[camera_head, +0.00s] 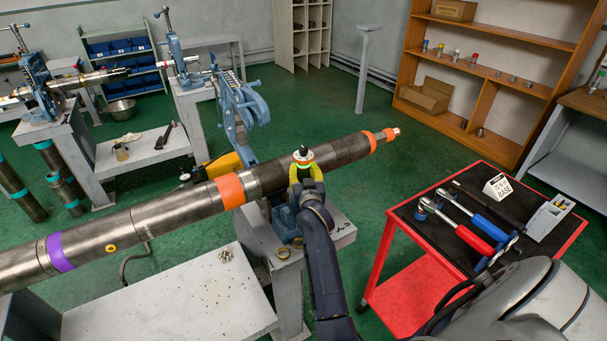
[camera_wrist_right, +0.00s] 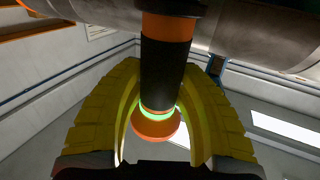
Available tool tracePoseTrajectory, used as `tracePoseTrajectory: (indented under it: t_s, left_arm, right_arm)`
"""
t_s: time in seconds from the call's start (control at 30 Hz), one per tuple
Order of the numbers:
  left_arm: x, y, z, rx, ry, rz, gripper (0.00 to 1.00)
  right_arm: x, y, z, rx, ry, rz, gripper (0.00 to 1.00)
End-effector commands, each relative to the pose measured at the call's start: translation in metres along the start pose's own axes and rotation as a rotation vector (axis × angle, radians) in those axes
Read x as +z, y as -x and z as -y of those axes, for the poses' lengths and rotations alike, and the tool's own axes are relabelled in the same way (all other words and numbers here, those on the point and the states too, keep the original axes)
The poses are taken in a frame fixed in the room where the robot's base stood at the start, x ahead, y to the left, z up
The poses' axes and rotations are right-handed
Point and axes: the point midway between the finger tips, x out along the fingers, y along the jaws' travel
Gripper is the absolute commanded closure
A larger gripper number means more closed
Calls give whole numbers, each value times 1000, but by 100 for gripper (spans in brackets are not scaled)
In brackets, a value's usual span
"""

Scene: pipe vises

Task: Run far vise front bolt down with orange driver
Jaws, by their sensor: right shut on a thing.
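My right gripper (camera_head: 306,168) has yellow fingers and is beside the near side of the big pipe (camera_head: 140,218), above the blue vise (camera_head: 285,218) on a grey stand. It is shut on the driver (camera_head: 303,154), of which a dark top and orange and white bands show above the fingers. In the right wrist view the driver (camera_wrist_right: 166,75) is a black cylinder with orange bands and a glowing green ring, between the curved yellow fingers. The pipe passes close behind it. The front bolt is hidden; I cannot tell whether the driver touches it. My left gripper is out of view.
A blue hinged vise part (camera_head: 240,105) stands behind the pipe. A red cart (camera_head: 398,285) at right holds red and blue tools (camera_head: 470,236). Brass rings (camera_head: 283,253) lie on the stand. A grey bench (camera_head: 170,305) is in front at left.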

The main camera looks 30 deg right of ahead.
Motion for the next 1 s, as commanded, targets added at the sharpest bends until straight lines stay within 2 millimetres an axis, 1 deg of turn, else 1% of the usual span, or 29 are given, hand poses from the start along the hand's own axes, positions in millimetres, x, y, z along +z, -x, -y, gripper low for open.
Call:
tracePoseTrajectory:
  t_s: [0.03,0.4,0.87,1.0]
  left_arm:
    - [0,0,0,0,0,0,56]
    - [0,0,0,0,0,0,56]
    - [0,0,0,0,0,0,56]
    - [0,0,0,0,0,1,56]
  right_arm:
    - [-6,0,0,0,-1,-7,100]
    - [-20,0,0,0,-1,-8,100]
    - [-23,0,0,-1,-1,-7,100]
    - [-28,3,4,-16,0,-13,100]
